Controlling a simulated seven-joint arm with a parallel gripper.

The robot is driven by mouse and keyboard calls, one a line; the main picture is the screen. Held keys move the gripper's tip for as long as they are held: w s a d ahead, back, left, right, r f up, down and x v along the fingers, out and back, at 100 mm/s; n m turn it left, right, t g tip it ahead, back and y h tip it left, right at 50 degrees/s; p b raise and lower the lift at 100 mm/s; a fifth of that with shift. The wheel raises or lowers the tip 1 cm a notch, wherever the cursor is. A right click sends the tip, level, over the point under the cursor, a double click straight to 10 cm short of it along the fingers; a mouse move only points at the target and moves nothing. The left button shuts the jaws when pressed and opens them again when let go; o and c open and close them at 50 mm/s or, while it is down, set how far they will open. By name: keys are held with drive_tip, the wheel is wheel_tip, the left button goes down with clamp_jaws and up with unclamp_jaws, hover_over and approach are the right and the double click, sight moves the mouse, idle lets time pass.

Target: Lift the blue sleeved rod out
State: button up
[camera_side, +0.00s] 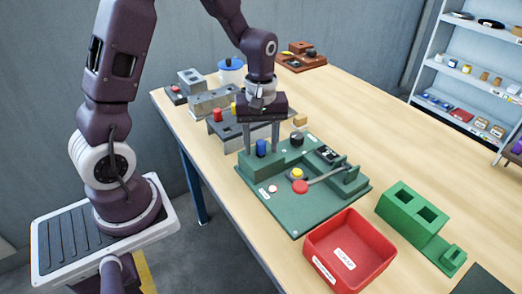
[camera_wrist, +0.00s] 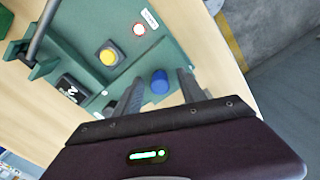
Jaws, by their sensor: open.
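The blue sleeved rod (camera_side: 261,148) stands upright in the green fixture (camera_side: 300,222), at its back left. In the wrist view its round blue top (camera_wrist: 160,80) shows just beyond my fingertips. My gripper (camera_side: 261,150) is over the rod, pointing down, with one finger on each side of it. The fingers (camera_wrist: 158,88) are apart, and the rod shows between them in both views. I cannot tell whether either finger touches it. The rod's lower part is hidden in the green block.
The fixture also carries a yellow button (camera_side: 297,174), a red-knobbed lever (camera_side: 300,187) and a black knob (camera_side: 296,139). A red bin (camera_side: 350,250) and a green two-hole block (camera_side: 412,213) stand at the front right. Grey blocks (camera_side: 215,101) stand behind.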

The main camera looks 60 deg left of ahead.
clamp_jaws()
wheel_tip(320, 180, up, 10)
drive_tip(key=shift+r, duration=0.1)
idle(0.5)
